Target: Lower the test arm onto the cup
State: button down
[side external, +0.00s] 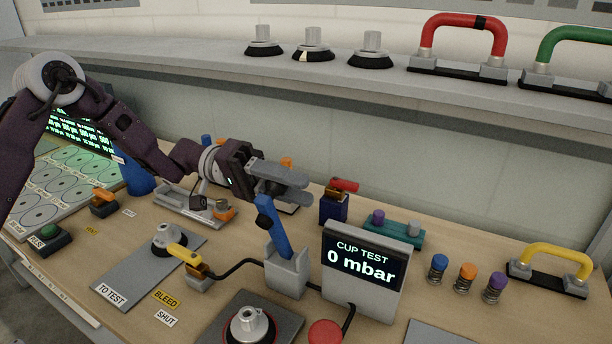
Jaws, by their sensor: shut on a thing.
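The test arm (273,232) is a blue bar that stands steeply raised in a grey upright bracket (287,273), left of the CUP TEST display. A suction cup (248,324) with a pale metal fitting sits on a grey plate with a red ring, in front of the bracket. The raised arm is clear of this cup. Another cup (170,239) stands on the TO TEST plate (126,283) at the left.
The CUP TEST display (365,269) reads 0 mbar. A yellow-handled valve (190,262) sits by the BLEED and SHUT labels. A red button (325,332) is at the front. Spring-mounted coloured knobs (465,278) and a yellow handle (553,258) stand at right.

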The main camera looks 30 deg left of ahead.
jog(key=s+f+m, duration=0.5)
jog(key=s+f, duration=0.8)
jog(key=s, duration=0.2)
jog(key=shift+s, duration=0.3)
jog(key=shift+d, duration=0.1)
jog(key=c, duration=1)
grip_release()
jog(key=a, duration=0.7)
jog(key=shift+w+a+r, duration=0.1)
jog(key=shift+w+a, duration=0.1)
jog(key=shift+w, duration=0.05)
